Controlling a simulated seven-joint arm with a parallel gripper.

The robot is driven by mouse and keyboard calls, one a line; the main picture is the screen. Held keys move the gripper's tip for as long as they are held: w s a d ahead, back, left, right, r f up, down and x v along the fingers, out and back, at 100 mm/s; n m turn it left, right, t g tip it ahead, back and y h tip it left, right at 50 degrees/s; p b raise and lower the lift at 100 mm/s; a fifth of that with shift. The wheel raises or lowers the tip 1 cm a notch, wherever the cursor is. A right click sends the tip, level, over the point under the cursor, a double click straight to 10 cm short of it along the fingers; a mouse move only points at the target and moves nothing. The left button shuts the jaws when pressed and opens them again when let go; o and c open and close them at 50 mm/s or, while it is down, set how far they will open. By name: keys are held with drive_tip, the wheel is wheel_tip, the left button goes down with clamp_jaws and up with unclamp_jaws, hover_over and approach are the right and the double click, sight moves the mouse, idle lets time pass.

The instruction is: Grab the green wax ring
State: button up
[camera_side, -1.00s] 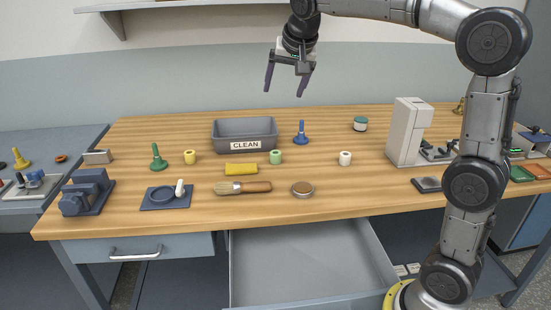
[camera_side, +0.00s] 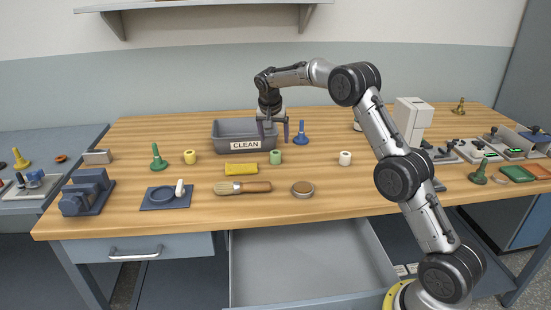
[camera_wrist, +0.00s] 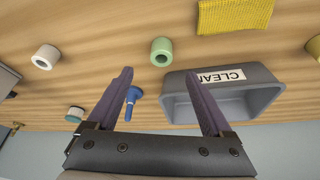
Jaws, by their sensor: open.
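The green wax ring (camera_side: 275,157), a short pale green cylinder with a hole, stands on the wooden bench in front of the grey CLEAN tray (camera_side: 228,133). In the wrist view the green wax ring (camera_wrist: 161,51) lies just beyond the fingertips, centred between them, its hole facing the camera. My gripper (camera_side: 273,138) is open and empty, pointing down above the tray's right end. In the wrist view my gripper (camera_wrist: 160,73) shows two spread dark fingers with nothing between the tips.
A yellow cloth (camera_side: 242,169) lies left of the ring, and a blue-handled stamp (camera_side: 301,134) stands to its right. A white ring (camera_side: 345,158), a yellow ring (camera_side: 190,157), a brush (camera_side: 243,187) and a round tin (camera_side: 303,189) are nearby. An open drawer (camera_side: 300,262) is below.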

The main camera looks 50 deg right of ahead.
sight(276, 152)
drive_tip(key=x, duration=0.9)
drive_tip(key=shift+w+d+f, duration=0.15)
drive_tip(key=shift+w+f, duration=0.1)
drive_tip(key=shift+c, duration=0.3)
clamp_jaws()
drive_tip(key=shift+r, duration=0.1)
